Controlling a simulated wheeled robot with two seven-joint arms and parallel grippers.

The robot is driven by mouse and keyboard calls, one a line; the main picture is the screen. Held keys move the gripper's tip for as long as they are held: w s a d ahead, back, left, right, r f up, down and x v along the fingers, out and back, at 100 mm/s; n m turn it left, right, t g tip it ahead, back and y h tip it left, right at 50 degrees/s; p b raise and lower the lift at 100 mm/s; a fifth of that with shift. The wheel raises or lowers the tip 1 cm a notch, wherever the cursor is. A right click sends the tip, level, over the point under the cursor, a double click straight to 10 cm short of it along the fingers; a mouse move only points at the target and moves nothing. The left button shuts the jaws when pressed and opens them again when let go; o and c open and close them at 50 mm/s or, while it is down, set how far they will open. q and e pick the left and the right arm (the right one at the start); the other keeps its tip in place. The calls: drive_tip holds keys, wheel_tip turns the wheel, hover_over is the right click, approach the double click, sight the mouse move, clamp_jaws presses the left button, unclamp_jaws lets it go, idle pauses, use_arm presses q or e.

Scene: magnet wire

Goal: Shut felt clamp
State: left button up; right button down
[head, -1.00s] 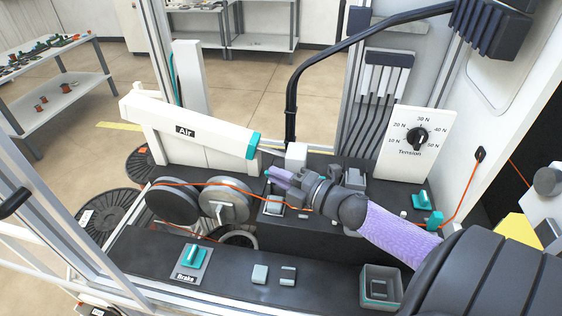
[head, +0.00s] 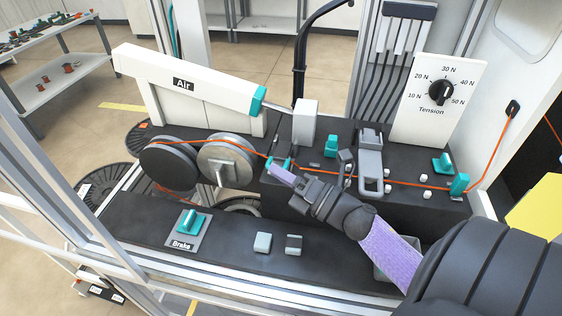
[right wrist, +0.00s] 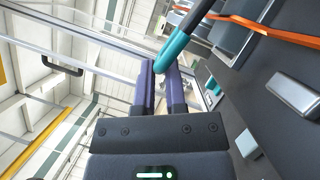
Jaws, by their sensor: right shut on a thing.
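My right gripper (head: 272,169) is shut on a slim teal handle (right wrist: 176,47), which shows at its purple fingertips (right wrist: 163,70) in the right wrist view. In the head view, the fingers reach a small grey-and-teal fixture (head: 271,162) just right of the two grey discs. I take this for the felt clamp; the fingers hide much of it, and I cannot tell how far it is closed. An orange wire (head: 420,185) runs past the fixture and also shows in the right wrist view (right wrist: 250,22). My left gripper is not in view.
The white Air cylinder (head: 190,82) and a pale block (head: 305,122) stand behind the fingers. A grey framed fixture (head: 371,172) and the Tension panel (head: 443,110) are to the right. The teal Brake lever (head: 190,218) and two small blocks (head: 262,243) lie in front.

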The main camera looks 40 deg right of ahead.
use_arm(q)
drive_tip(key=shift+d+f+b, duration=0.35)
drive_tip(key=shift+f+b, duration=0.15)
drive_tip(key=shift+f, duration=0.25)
use_arm(e)
drive_tip(key=shift+f+n, duration=0.4)
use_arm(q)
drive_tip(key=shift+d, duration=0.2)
